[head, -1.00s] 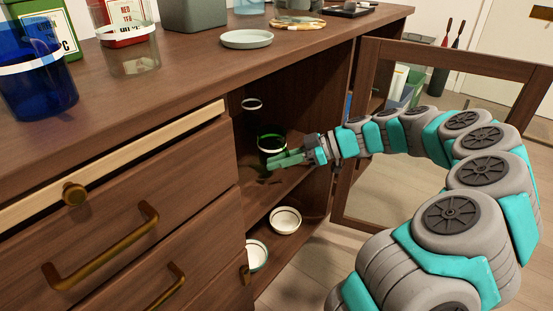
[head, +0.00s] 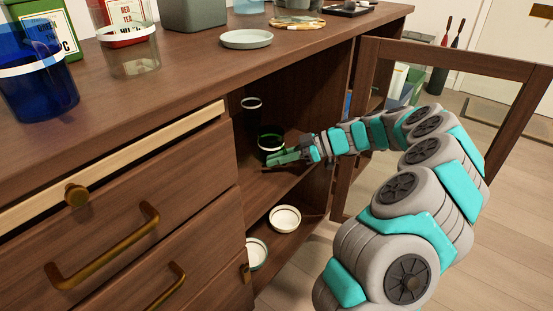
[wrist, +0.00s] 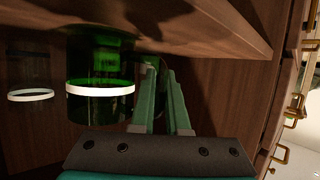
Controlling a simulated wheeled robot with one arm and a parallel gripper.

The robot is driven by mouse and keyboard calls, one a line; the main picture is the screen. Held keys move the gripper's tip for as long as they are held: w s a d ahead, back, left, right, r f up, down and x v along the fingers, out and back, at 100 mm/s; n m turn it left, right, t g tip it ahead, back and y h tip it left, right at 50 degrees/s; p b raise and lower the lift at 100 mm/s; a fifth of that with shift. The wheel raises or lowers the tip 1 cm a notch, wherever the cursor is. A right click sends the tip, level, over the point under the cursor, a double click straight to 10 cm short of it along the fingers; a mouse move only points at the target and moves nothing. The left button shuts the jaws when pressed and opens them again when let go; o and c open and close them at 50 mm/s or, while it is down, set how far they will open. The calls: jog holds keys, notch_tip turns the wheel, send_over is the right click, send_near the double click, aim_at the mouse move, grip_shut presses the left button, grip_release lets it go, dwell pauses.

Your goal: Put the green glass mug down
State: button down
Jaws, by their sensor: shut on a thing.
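The green glass mug (head: 270,140) is dark green with a white band. It is inside the open cabinet, at the upper shelf (head: 285,182). My gripper (head: 283,157) reaches in from the right and is shut on the mug's right side, partly covering it in the head view. In the wrist view the mug (wrist: 100,90) is left of the closed fingers (wrist: 158,95), which are near its side. The exact grip point is hidden, and I cannot tell whether its base touches the shelf.
A clear glass with a white band (head: 251,104) is further back left in the cabinet. White bowls (head: 285,218) sit on the lower shelf. The glass-paned door (head: 440,60) stands open at the right. A blue glass (head: 38,80) and a plate (head: 246,39) stand on the counter.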

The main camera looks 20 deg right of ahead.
jog(key=shift+f+b, duration=0.15)
jog(key=shift+b, duration=0.2)
jog(key=c, duration=0.9)
grip_release()
jog(key=shift+d+r+p, duration=0.1)
jog(key=shift+r+p, duration=0.2)
jog(key=shift+p, duration=0.15)
jog(key=v, duration=1.2)
jog(key=shift+f+b, duration=0.1)
jog(key=shift+b, duration=0.25)
